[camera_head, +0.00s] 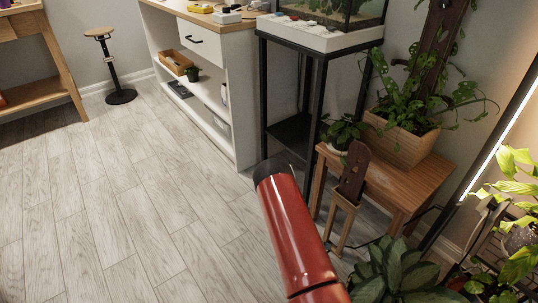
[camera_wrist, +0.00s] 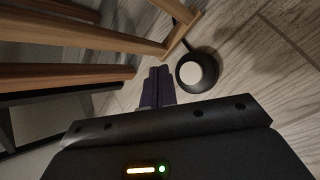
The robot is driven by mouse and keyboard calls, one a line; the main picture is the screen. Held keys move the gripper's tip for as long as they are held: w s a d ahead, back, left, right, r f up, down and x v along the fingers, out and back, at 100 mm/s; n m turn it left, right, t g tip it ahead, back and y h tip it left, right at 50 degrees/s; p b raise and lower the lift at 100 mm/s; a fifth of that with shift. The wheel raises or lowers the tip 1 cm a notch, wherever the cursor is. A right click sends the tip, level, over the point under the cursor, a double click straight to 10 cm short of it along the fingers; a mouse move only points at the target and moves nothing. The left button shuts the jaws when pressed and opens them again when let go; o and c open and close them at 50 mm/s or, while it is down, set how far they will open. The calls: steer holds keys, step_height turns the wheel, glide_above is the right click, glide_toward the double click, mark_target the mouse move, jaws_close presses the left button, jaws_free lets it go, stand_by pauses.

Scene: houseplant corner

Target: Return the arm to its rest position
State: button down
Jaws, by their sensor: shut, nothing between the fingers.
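My arm (camera_head: 295,235) shows in the head view as a red link with a black end, reaching up from the bottom edge over the floor, left of the wooden plant table. My gripper is not visible in the head view. In the wrist view my gripper (camera_wrist: 158,87) shows two dark purplish fingers side by side, closed together. Nothing is held between them.
A leafy plant (camera_head: 398,275) is at lower right. A round dark object (camera_wrist: 197,71) lies beyond the fingers. Floor (camera_head: 130,200) at left is clear.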

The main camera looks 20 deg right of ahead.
steer(key=w+r+m+g+h, duration=0.1)
steer(key=w+r+m, duration=0.15)
steer(key=r, duration=0.95)
steer(key=w+r+m+h, duration=0.1)
steer(key=r+m, duration=0.3)
steer(key=r, duration=0.9)
steer(key=s+a+r+m+g+y, duration=0.1)
steer(key=s+a+r+m, duration=0.15)
steer(key=r, duration=0.45)
steer(key=s+a+r+m+y, duration=0.15)
steer(key=s+r, duration=0.25)
steer(key=r, duration=0.4)
steer(key=s+a+r+m+t+y, duration=0.1)
steer(key=s+a+r+t+y, duration=0.1)
steer(key=s+a+r+y, duration=0.2)
steer(key=s+a+r+m+t+y, duration=0.1)
steer(key=s+a+r+y, duration=0.3)
steer(key=s+a+r, duration=0.6)
steer(key=s+a+m, duration=0.1)
steer(key=s+a, duration=0.4)
steer(key=shift+s+a+t, duration=0.15)
steer(key=shift+s+t, duration=0.05)
steer(key=shift+t, duration=0.2)
steer(key=shift+d+m, duration=0.2)
steer(key=shift+m, duration=0.15)
